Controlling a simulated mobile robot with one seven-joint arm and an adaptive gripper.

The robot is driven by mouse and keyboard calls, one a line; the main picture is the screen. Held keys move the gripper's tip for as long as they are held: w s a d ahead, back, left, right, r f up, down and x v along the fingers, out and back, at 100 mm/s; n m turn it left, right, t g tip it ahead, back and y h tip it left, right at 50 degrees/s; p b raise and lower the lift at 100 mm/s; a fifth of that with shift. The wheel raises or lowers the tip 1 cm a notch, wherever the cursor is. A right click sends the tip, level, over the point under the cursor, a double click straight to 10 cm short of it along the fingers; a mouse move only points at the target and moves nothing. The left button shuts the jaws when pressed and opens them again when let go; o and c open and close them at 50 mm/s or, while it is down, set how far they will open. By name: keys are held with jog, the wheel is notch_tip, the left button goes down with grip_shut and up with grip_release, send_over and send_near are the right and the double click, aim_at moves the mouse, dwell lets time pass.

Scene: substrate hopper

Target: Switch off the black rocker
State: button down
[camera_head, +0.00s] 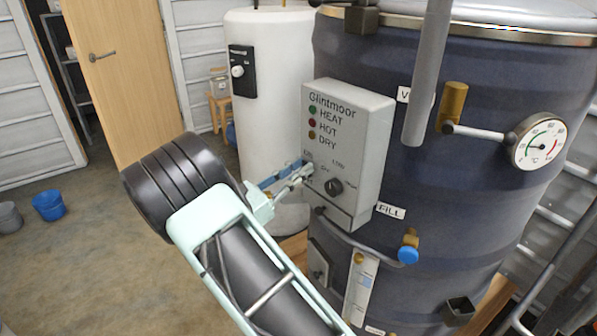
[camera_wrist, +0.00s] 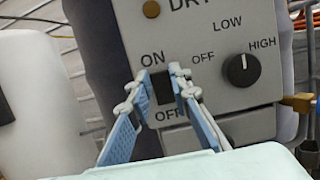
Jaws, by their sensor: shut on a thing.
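The black rocker (camera_wrist: 162,90) sits on the grey control box (camera_head: 349,125), between the printed words ON above and OFF below. In the wrist view my gripper (camera_wrist: 160,78) has one fingertip on each side of the rocker, shut on it. Which way the rocker is tipped cannot be told. In the head view my gripper (camera_head: 306,170) reaches the lower left of the control box face, and its fingers hide the rocker there.
A black knob (camera_head: 334,186) with LOW, OFF and HIGH marks is right of the rocker. Three indicator lamps sit above. The box is on a dark tank (camera_head: 450,185) with a dial gauge (camera_head: 540,142), pipes and a blue valve (camera_head: 408,254). A white tank (camera_head: 270,80) stands behind.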

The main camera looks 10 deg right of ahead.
jog(key=c, duration=1.8)
grip_release()
jog(key=shift+o, duration=0.2)
jog(key=v, duration=1.2)
